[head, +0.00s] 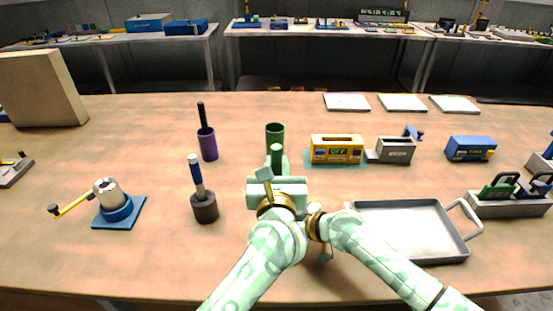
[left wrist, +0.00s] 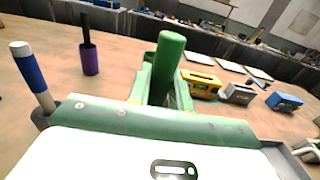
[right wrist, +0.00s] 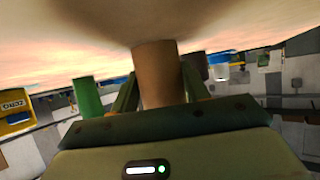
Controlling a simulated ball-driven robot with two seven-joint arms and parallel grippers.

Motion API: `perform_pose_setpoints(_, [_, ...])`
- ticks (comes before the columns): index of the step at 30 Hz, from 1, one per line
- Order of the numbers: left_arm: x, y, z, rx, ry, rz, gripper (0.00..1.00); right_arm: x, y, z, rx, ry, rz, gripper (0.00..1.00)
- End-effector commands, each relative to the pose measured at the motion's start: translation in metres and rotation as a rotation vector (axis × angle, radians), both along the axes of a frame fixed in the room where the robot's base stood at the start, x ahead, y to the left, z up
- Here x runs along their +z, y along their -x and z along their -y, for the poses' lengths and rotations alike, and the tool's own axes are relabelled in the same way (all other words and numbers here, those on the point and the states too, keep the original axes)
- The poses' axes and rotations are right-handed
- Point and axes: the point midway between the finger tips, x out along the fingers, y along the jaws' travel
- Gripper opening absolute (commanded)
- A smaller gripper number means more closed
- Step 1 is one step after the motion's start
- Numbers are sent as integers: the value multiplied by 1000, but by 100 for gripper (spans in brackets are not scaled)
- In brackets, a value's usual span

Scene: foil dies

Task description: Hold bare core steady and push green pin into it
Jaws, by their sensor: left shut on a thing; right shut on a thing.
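The green pin (head: 276,155) stands upright in my left gripper (head: 277,168), which is shut on it; it also shows in the left wrist view (left wrist: 167,62). My right gripper (right wrist: 160,95) is shut on a plain brown cylinder (right wrist: 158,72), which looks like the bare core. A wide, blurred tan shape covers the top of the right wrist view, against the cylinder's end. In the head view the right gripper and core are mostly hidden around the left wrist. I cannot see pin and core touching.
A green cup (head: 275,133) stands just beyond my left gripper. Holders with a purple base (head: 208,147) and brown base (head: 204,209) stand left. A yellow box (head: 336,150) and a grey tray (head: 405,257) are at right.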

Motion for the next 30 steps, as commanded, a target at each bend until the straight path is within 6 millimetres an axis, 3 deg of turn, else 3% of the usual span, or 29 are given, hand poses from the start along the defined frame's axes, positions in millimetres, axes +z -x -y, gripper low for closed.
perform_pose_setpoints(16, [-32, 0, 0, 1, -1, -1, 0, -1, 1, 0, 0, 1, -2, 33])
perform_pose_setpoints(30, [-40, 0, 0, 0, -1, 0, 0, -1, 1, 0, 1, 1, -2, 33])
